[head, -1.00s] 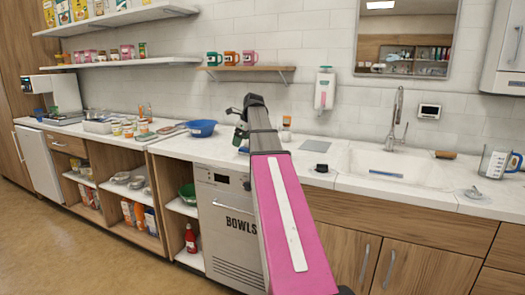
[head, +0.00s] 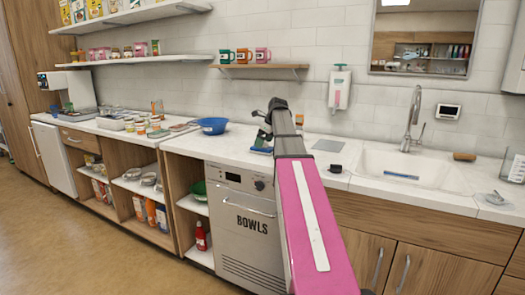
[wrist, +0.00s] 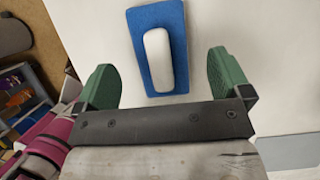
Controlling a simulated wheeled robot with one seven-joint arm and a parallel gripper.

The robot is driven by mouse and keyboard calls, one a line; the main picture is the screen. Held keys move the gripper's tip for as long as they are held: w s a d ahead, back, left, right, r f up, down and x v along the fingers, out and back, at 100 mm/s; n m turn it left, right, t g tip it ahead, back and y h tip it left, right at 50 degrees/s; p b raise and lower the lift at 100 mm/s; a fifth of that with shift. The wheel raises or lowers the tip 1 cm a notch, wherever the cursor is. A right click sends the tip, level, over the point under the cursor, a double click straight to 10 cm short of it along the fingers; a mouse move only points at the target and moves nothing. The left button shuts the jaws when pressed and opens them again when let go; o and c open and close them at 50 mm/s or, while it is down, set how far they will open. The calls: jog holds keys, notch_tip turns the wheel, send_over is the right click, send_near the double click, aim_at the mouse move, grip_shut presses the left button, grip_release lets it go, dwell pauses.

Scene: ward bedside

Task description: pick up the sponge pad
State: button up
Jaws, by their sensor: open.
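The sponge pad looks to be a blue rectangular pad with a rounded white block on top. It lies on the white counter (head: 240,160) and shows at the top middle of the wrist view (wrist: 178,79). In the head view its blue edge (head: 262,151) shows just below my gripper (head: 264,137), partly hidden. In the wrist view my gripper (wrist: 161,80) is open and empty. Its green fingers stand on either side of the pad's near end, with gaps on both sides. I cannot tell the exact height of the fingers above the counter.
A blue bowl (head: 213,126) stands left of my gripper. A shelf with mugs (head: 262,66) hangs above.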

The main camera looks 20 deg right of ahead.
jog(key=x, duration=0.3)
jog(key=shift+w+a+f, duration=0.1)
jog(key=shift+w+f, duration=0.05)
jog(key=shift+f, duration=0.1)
jog(key=c, duration=1)
jog(key=shift+r, duration=0.15)
jog(key=shift+r, duration=0.5)
notch_tip(320, 180, up, 3)
jog(key=shift+f, duration=0.2)
jog(key=s+a+r, duration=0.3)
jog(key=s+a, duration=0.1)
jog(key=s+a+r, duration=0.4)
jog(key=shift+s+r, duration=0.15)
jog(key=shift+s, duration=0.1)
